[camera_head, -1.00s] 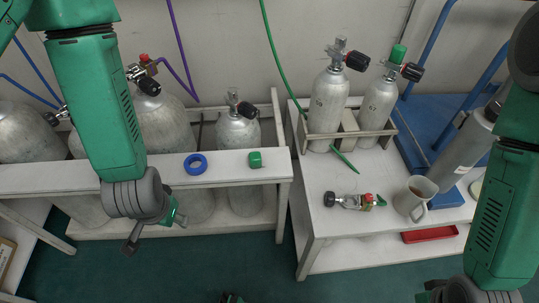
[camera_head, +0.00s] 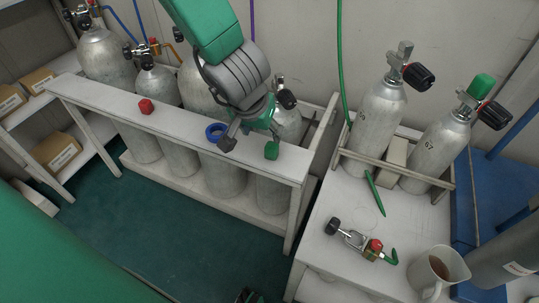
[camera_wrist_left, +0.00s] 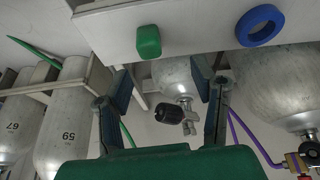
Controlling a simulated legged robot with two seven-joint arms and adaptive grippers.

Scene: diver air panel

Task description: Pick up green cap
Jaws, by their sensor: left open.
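A small green cap (camera_head: 271,150) stands on the white top rail of the cylinder rack, near the rail's right end. In the left wrist view the green cap (camera_wrist_left: 148,41) is beyond the fingertips, slightly left of the middle between them. My left gripper (camera_head: 248,138) is over the rail, just left of the cap in the head view. In the wrist view its two fingers (camera_wrist_left: 160,85) are spread apart with nothing held between them. My right gripper is not in view.
A blue ring (camera_head: 216,132) lies on the rail close beside my left gripper, and a red cap (camera_head: 146,106) sits farther left. Grey cylinders (camera_head: 225,175) stand behind the rail (camera_head: 185,130). A white table (camera_head: 325,260) at right holds a valve (camera_head: 361,243) and a mug (camera_head: 437,270).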

